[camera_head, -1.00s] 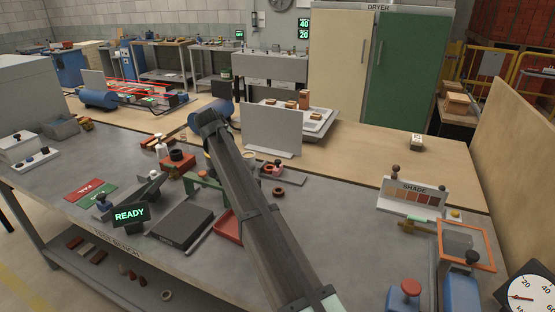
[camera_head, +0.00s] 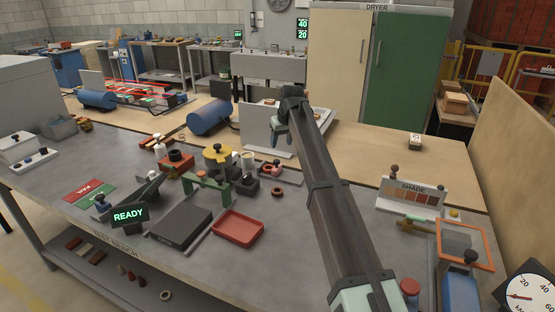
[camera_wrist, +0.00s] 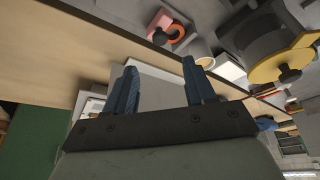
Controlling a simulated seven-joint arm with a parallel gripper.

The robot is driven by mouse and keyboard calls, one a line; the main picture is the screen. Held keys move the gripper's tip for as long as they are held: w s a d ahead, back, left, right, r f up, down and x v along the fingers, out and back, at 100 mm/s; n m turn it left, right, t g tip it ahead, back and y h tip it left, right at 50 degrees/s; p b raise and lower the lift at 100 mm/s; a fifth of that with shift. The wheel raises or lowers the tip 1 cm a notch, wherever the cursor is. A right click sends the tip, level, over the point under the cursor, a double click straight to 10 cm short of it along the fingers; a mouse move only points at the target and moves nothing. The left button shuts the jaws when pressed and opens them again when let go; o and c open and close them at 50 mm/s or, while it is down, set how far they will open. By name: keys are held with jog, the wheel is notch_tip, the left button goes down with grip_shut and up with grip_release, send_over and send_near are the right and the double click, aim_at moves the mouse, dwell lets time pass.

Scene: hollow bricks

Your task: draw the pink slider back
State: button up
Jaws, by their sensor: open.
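The pink slider (camera_head: 268,168) is a small pink piece with a dark knob on the grey bench, in front of the upright white panel. It also shows at the top of the wrist view, as a pink block (camera_wrist: 158,17) beside an orange ring. My gripper (camera_wrist: 160,73) is open, with two blue fingers apart and nothing held between them. In the head view my gripper (camera_head: 280,135) is in front of the white panel, up and to the right of the slider, apart from it. Its far finger is partly hidden by my wrist.
The upright white panel (camera_head: 256,130) stands behind the slider. A yellow-topped pot (camera_head: 217,157), a green bridge-like frame (camera_head: 206,187) and a dark red ring (camera_head: 277,192) stand nearby. A red tray (camera_head: 238,228) lies in front.

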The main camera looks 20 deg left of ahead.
aim_at(277, 161)
jog(key=x, duration=1.1)
jog(key=shift+c, duration=0.4)
grip_shut()
